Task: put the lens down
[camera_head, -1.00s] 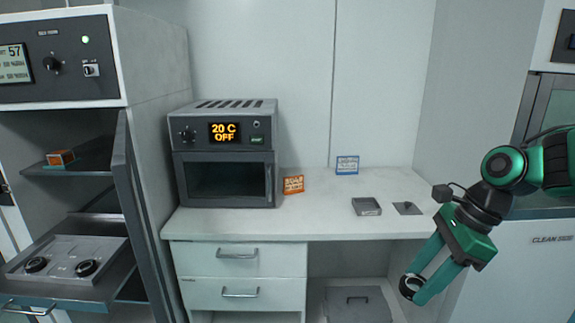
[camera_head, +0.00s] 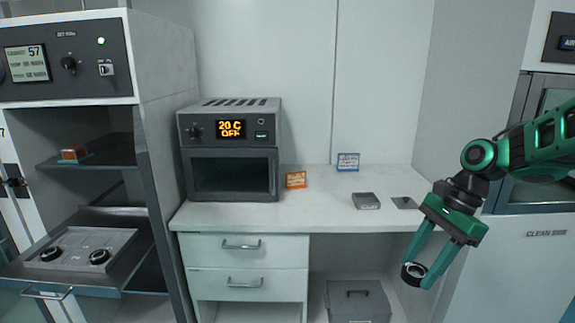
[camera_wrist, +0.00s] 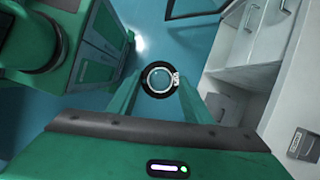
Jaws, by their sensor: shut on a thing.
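The lens (camera_head: 413,274) is a small round glass in a black ring mount. It also shows in the wrist view (camera_wrist: 159,79), with a small pale label on its right side. My gripper (camera_head: 425,274) is shut on it, one finger on either side of the ring. It holds the lens in the air in front of the white bench, below the level of the bench top. No surface touches the lens in either view.
A white bench (camera_head: 240,217) carries an oven (camera_head: 230,172), an orange sign (camera_head: 296,180), a blue sign (camera_head: 348,162), a small grey tray (camera_head: 366,201) and a flat dark plate (camera_head: 404,203). At left, an open cabinet has a pulled-out tray (camera_head: 95,262) with two black rings. A grey box (camera_head: 357,303) sits under the bench.

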